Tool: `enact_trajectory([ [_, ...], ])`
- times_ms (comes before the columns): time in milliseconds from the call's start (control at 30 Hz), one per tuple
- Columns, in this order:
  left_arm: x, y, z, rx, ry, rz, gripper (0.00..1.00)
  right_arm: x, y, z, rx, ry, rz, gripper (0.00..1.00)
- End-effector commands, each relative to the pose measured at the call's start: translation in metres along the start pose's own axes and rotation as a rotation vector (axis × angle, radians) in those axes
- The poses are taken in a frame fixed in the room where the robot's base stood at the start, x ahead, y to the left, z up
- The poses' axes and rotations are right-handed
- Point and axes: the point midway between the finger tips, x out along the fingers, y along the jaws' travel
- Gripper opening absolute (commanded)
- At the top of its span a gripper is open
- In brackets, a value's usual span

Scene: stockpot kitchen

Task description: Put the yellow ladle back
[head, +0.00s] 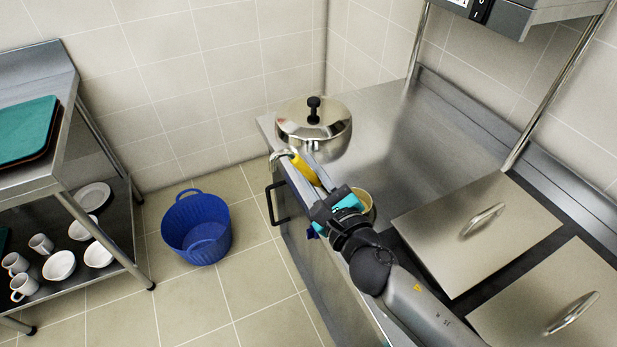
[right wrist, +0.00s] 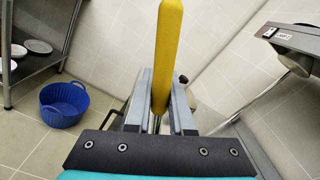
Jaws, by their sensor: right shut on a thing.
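My right gripper (head: 309,172) is shut on the yellow ladle (head: 304,168), above the left edge of the steel counter. In the right wrist view the ladle's yellow handle (right wrist: 166,55) stands between the two fingers (right wrist: 158,103), with a bit of metal shaft below it. The ladle's bowl cannot be made out for certain. A round tan-rimmed vessel (head: 368,203) shows partly behind my right gripper. A lidded steel pot (head: 313,128) stands on the counter just beyond the gripper. My left gripper is out of view.
The steel counter (head: 390,115) is clear right of the pot. Two flat lids with handles (head: 480,228) lie nearer right. A black handle (head: 273,203) juts from the counter's front. A blue basket (head: 197,228) sits on the floor, near a shelf (head: 98,240) with dishes.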

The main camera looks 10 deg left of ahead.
Motion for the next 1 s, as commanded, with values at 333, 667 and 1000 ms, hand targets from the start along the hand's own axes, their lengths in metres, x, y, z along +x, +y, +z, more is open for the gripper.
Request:
enact_trajectory([
  [333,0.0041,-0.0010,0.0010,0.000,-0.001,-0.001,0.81,0.0003,0.0025,-0.0040,-0.002,-0.004,-0.001,0.00],
  [667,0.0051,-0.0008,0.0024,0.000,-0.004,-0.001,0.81,0.0000,0.0036,-0.0061,0.000,-0.001,0.000,0.50],
  [1000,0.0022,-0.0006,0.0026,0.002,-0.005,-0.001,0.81,0.0000,0.0017,-0.0029,0.000,-0.002,0.000,0.51],
])
